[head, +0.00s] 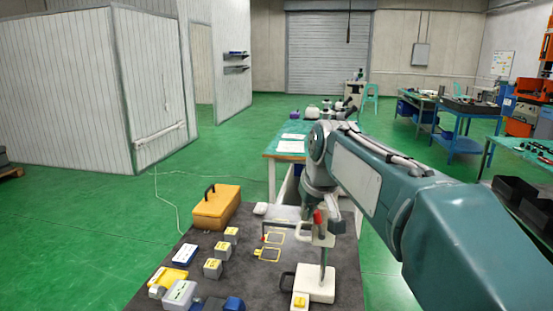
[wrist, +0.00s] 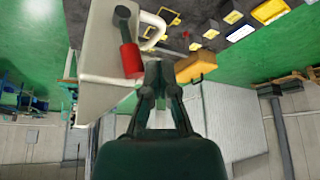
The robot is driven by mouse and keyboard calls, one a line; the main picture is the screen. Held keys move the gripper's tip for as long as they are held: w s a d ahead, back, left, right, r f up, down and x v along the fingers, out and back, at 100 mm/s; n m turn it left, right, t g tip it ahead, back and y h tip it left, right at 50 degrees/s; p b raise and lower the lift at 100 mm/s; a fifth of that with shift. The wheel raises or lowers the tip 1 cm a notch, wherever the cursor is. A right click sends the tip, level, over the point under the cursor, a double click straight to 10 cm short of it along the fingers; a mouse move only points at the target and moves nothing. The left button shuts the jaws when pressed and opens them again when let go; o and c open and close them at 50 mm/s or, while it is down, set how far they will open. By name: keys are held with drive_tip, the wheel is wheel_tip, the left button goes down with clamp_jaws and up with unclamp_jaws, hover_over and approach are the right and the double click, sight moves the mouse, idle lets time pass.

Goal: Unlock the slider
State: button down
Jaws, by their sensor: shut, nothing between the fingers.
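A pale device (head: 323,236) stands on a post with a white base (head: 315,284) on the dark mat. It carries a red-gripped lever (head: 318,217), and I take this device to be the slider unit. In the wrist view, the red lever grip (wrist: 131,60) hangs from a dark grey arm on the pale body (wrist: 100,50). My gripper (wrist: 160,68) is shut and empty, with its fingertips just right of the red grip in that view. I cannot tell whether they touch it. In the head view, my wrist largely hides the fingers.
The dark mat (head: 240,268) holds a yellow toolbox (head: 216,207), several small grey-and-yellow blocks (head: 212,268) and yellow outline frames (head: 267,254) left of the device. A green-topped table (head: 270,151) stands behind. Open green floor (head: 110,220) lies to the left.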

drive_tip(key=shift+s+d, duration=0.1)
drive_tip(key=shift+d, duration=0.4)
drive_tip(key=shift+w+a+r, duration=0.1)
drive_tip(key=shift+a+r, duration=0.25)
drive_tip(key=shift+r, duration=0.45)
drive_tip(key=shift+w+a+r, duration=0.1)
drive_tip(key=shift+a+r, duration=0.2)
drive_tip(key=shift+r, duration=0.55)
drive_tip(key=shift+w+a+r, duration=0.1)
drive_tip(key=shift+a+r, duration=0.25)
drive_tip(key=shift+r, duration=0.45)
drive_tip(key=shift+s, duration=0.1)
